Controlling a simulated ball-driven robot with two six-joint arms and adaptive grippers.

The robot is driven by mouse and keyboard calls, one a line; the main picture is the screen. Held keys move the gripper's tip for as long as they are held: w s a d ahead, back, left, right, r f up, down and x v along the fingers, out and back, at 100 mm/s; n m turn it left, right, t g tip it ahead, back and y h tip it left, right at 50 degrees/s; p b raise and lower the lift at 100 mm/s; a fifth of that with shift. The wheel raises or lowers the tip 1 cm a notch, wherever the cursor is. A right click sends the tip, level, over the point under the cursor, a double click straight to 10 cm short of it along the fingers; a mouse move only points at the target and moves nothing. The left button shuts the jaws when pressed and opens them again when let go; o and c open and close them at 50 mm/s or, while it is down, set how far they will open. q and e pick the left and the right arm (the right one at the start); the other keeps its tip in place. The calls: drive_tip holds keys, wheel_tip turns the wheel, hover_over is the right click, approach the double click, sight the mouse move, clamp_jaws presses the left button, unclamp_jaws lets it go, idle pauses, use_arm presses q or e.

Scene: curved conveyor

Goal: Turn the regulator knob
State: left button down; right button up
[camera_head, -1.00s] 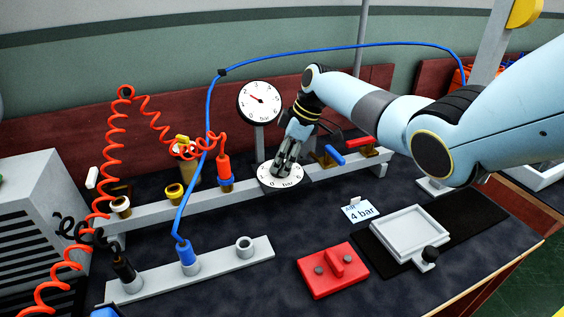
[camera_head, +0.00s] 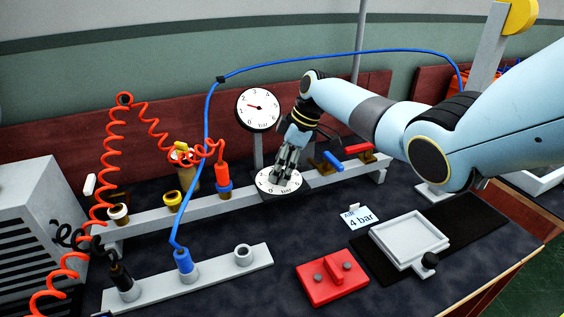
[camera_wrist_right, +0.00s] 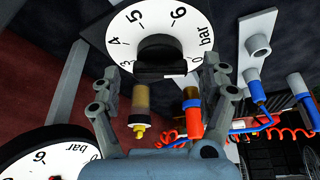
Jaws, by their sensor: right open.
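The regulator's white dial (camera_head: 266,190), marked with numbers and "bar", lies face up on the grey rail. Its black knob (camera_wrist_right: 164,50) shows at the dial's middle in the right wrist view; in the head view my fingers hide it. My right gripper (camera_head: 285,177) points down over the dial. It is open, with one finger on each side of the knob in the wrist view (camera_wrist_right: 168,75) and visible gaps beside it. A round pressure gauge (camera_head: 258,110) stands behind, its red needle pointing left. My left gripper is not in view.
A card reading "4 bar" (camera_head: 360,217) stands in front. A blue lever (camera_head: 333,160) and a red lever (camera_head: 358,148) sit right of the dial. Red coiled and blue hoses (camera_head: 207,120) run on the left. A red block (camera_head: 331,277) and white tray (camera_head: 410,239) lie in front.

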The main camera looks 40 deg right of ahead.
drive_tip(key=v, duration=1.2)
drive_tip(key=shift+f, duration=0.1)
